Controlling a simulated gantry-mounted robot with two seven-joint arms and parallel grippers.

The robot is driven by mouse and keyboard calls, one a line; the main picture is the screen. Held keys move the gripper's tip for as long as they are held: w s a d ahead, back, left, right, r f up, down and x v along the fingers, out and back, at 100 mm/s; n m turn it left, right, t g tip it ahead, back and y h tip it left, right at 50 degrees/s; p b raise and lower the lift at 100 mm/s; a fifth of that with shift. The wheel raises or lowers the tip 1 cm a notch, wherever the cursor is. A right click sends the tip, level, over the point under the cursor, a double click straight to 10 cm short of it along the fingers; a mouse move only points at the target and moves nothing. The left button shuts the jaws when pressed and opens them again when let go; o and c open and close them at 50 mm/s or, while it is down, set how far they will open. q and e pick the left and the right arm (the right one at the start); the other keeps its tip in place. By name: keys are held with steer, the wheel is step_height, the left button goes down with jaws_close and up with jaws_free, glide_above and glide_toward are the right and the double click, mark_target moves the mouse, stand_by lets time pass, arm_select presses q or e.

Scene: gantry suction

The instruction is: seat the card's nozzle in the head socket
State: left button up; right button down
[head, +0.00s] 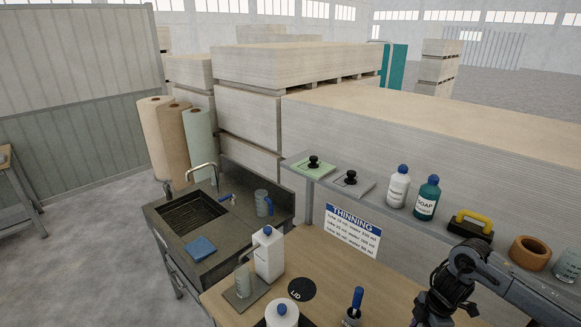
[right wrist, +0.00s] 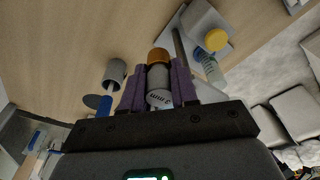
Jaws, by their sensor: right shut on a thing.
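My right gripper (right wrist: 157,85) has its purple fingers on both sides of a small grey cylinder (right wrist: 158,77) with an orange-brown end and a pale printed face. It is shut on this cylinder, apparently above the wooden table. In the head view my right arm comes in at the lower right, and its fingertips and the cylinder are out of sight. I cannot identify a head socket in either view. My left gripper is in neither view.
The wooden table (head: 330,268) holds a white jug (head: 268,255), a black LID disc (head: 301,288), a white bottle (head: 282,314) and a blue-handled brush (head: 357,298) in a cup. The shelf carries knobbed plates, bottles and a yellow-handled brush (head: 473,224). A sink (head: 193,210) stands left.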

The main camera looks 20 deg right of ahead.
steer(key=w+a+b, duration=0.2)
steer(key=w+a, duration=0.2)
steer(key=a, duration=0.3)
steer(key=w+a+n+b, duration=0.1)
steer(key=w+a, duration=0.2)
steer(key=a, duration=0.4)
steer(key=w+a+b, duration=0.2)
steer(key=w+a, duration=0.2)
steer(key=a, duration=0.3)
steer(key=a+f+m+t+b, duration=0.1)
steer(key=a+f+m, duration=0.2)
steer(key=a+m, duration=0.5)
step_height(320, 180, up, 20)
steer(key=d+m+h+p, duration=0.1)
steer(key=m+p, duration=0.6)
steer(key=p, duration=1.3)
steer(key=shift+s+d+r+h+p, duration=0.15)
steer(key=shift+h+p, duration=0.15)
steer(key=shift+p, duration=0.1)
